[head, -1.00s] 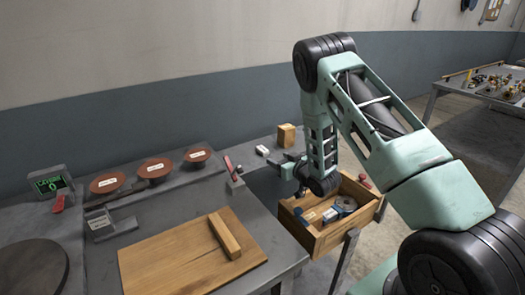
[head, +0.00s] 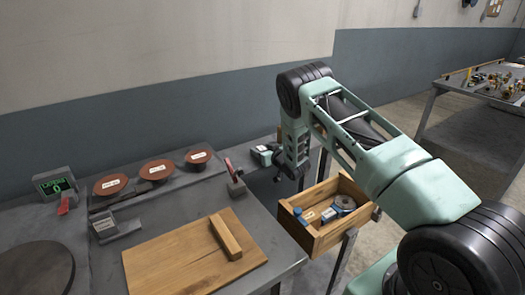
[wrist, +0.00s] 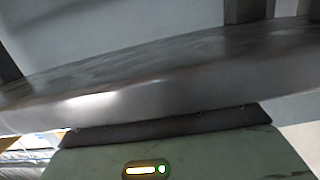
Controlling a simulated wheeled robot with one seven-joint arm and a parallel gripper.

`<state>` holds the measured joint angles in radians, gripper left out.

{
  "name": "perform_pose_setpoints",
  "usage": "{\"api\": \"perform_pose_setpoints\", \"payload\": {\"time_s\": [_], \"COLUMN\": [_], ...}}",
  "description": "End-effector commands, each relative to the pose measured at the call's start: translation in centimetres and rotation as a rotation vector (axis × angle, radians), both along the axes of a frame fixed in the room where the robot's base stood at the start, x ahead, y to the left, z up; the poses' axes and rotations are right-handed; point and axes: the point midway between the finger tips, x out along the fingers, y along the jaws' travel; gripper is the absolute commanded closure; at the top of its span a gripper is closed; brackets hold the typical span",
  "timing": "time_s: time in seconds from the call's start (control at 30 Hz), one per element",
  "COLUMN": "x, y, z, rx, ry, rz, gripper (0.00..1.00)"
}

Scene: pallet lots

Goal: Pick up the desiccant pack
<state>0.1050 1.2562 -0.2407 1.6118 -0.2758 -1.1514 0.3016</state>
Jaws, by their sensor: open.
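I cannot make out a desiccant pack for certain in either current view. In the head view, my gripper (head: 262,155) is at the back right edge of the workbench (head: 175,205), left of the open wooden drawer (head: 327,240). Its fingers are small and partly hidden, and I see nothing held. My gripper and arm cover the spot where a small white item and a wooden block stood earlier. In the wrist view, a grey metal edge (wrist: 150,95) crosses close in front of my green gripper housing (wrist: 180,155). The fingertips cannot be made out there.
The drawer holds a blue-topped item (head: 298,211), small labelled pieces and a blue-grey roll (head: 345,202). A wooden board (head: 180,262) with a bar (head: 225,237), several reddish discs and a green display (head: 55,184) are on the bench. A red-handled clamp (head: 234,173) stands near my gripper.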

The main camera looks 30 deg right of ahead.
Motion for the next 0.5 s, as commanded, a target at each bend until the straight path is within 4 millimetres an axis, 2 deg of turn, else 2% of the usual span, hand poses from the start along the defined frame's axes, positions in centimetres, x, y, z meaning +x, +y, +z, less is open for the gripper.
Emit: {"api": "perform_pose_setpoints", "payload": {"time_s": [0.23, 0.27, 0.4, 0.43, 0.5], "x": [0.22, 0.22, 0.21, 0.21, 0.21], "y": [0.01, 0.01, 0.02, 0.02, 0.02], "z": [-0.02, -0.02, -0.02, -0.01, 0.0], "rx": [0.0, 0.0, 0.0, 0.0, 0.0], "ry": [-0.001, -0.001, -0.001, -0.001, -0.001], "rz": [0.0, 0.0, 0.0, 0.0, 0.0], "gripper": [0.44, 0.46, 0.85, 0.91, 0.91]}}
